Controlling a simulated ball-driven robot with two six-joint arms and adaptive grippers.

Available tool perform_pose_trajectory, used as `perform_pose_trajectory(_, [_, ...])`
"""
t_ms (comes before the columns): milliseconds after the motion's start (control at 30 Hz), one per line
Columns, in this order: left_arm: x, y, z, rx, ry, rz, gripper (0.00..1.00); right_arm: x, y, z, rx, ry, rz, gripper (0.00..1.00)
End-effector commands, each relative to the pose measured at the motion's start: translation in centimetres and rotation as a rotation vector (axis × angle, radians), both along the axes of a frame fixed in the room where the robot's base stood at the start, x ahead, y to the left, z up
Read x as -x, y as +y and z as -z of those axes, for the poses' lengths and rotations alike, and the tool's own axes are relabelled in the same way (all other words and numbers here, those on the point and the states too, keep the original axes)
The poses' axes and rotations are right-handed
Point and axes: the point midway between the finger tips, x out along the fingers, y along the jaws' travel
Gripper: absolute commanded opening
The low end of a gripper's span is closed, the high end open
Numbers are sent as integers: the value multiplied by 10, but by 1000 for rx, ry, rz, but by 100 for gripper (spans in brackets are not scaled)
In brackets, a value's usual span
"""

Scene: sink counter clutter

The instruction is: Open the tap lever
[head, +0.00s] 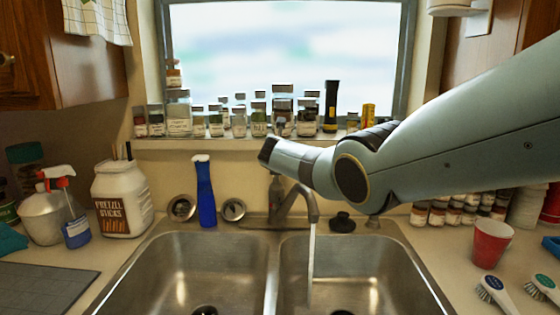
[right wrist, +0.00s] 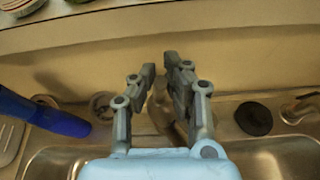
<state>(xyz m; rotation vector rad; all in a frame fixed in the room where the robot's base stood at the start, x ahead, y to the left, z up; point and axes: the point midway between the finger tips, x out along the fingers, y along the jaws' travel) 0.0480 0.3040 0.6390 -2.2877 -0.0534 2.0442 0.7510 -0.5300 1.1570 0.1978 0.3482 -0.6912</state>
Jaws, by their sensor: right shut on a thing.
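The metal tap (head: 298,192) stands behind the double sink. Its spout points forward over the right basin, and a thin pale stream of water (head: 311,262) runs down from it. My right arm comes in from the right and covers the space above the tap. In the right wrist view my right gripper (right wrist: 159,66) has its two fingers close together over the tap (right wrist: 163,108). It is shut on the tap lever, which is mostly hidden between and under the fingers. My left gripper is not in view.
A blue bottle (head: 205,192) stands left of the tap, and a black stopper (head: 342,222) lies to its right. Several jars and a flashlight (head: 330,106) line the window sill behind. A red cup (head: 491,243) and brushes are at the right. The right basin (head: 375,262) looks clear.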

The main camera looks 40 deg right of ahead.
Motion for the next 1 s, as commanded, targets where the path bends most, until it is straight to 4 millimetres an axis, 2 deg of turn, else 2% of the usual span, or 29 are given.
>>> perform_pose_trajectory(33, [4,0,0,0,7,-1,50,-2,6,1,-10,-5,-8,11])
perform_pose_trajectory(233, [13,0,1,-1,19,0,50,-1,5,1,-6,-3,-6,37])
perform_pose_trajectory(667, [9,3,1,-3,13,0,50,3,4,-1,0,-3,0,38])
perform_pose_trajectory(1000, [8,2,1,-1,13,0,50,27,26,-13,-1,-4,-4,38])
